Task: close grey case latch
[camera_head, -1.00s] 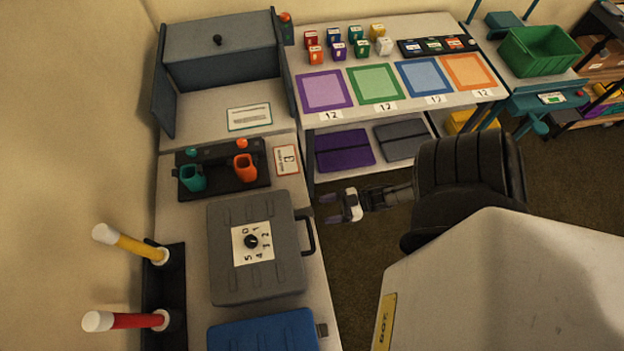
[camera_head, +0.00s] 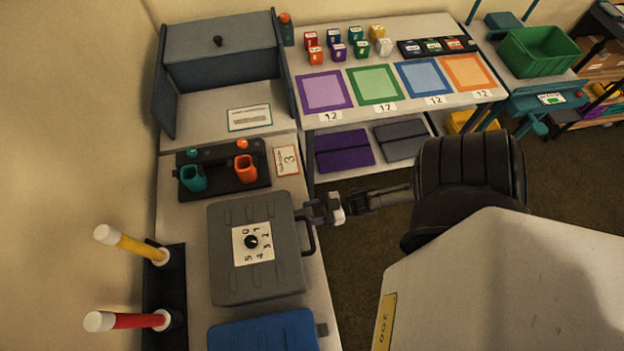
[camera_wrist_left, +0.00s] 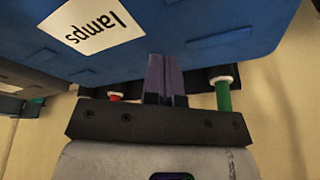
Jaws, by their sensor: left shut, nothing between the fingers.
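The grey case (camera_head: 225,270) lies with its lid shut on the left bench in the head view, its handle (camera_head: 312,240) on the right side. A latch near the upper right corner is small and partly hidden by my right gripper. My right gripper (camera_head: 313,210) is at that corner, just above the handle, its fingers apart and pointing left at the case edge. I cannot tell if it touches. My left gripper (camera_wrist_left: 165,75) shows in the left wrist view, shut and empty, close to a blue case (camera_wrist_left: 210,40) with a "lamps" label.
The blue case (camera_head: 262,331) is below the grey one in the head view. A black holder with teal and orange cups (camera_head: 245,168) stands above it. Yellow (camera_head: 130,243) and red (camera_head: 130,321) lamp sticks stand at left. Open floor is right of the bench.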

